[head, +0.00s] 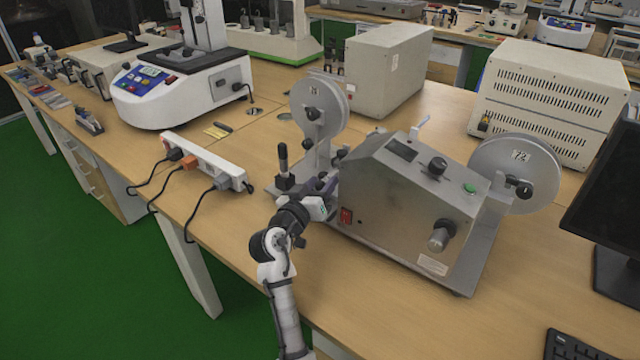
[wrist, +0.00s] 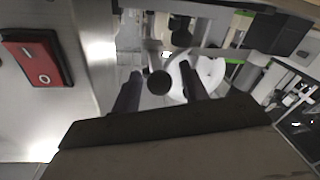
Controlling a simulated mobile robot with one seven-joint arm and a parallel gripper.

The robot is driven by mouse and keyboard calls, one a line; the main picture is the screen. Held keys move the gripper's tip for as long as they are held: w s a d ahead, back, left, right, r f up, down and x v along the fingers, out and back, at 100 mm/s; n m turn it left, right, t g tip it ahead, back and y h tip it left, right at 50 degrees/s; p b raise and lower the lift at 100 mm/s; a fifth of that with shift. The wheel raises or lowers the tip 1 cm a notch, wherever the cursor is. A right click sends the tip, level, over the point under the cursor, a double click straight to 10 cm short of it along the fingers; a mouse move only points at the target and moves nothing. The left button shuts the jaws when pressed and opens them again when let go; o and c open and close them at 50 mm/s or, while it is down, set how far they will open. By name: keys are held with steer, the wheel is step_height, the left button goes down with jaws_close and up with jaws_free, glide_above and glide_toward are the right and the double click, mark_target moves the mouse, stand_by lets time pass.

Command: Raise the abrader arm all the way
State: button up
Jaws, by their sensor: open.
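The abrader (head: 400,195) is a grey metal machine with a sloped front, standing on the near table. A grey disc (head: 320,105) stands upright at its left and another disc (head: 515,175) at its right. My gripper (head: 327,184) is at the machine's left side, low beside the housing. In the wrist view my gripper (wrist: 160,72) is open, and a dark round knob (wrist: 159,83) shows between its two fingers, with no clear contact. I cannot tell for certain whether this knob belongs to the abrader arm. My gripper partly hides that area in the head view.
A black upright handle (head: 283,160) stands just left of my gripper. A red switch (wrist: 38,60) is close by on the housing. A white power strip (head: 203,160) with cables lies left. A monitor (head: 605,205) stands right. The front table strip is clear.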

steer(key=shift+c, duration=0.4)
jaws_close()
steer(key=shift+r, duration=0.1)
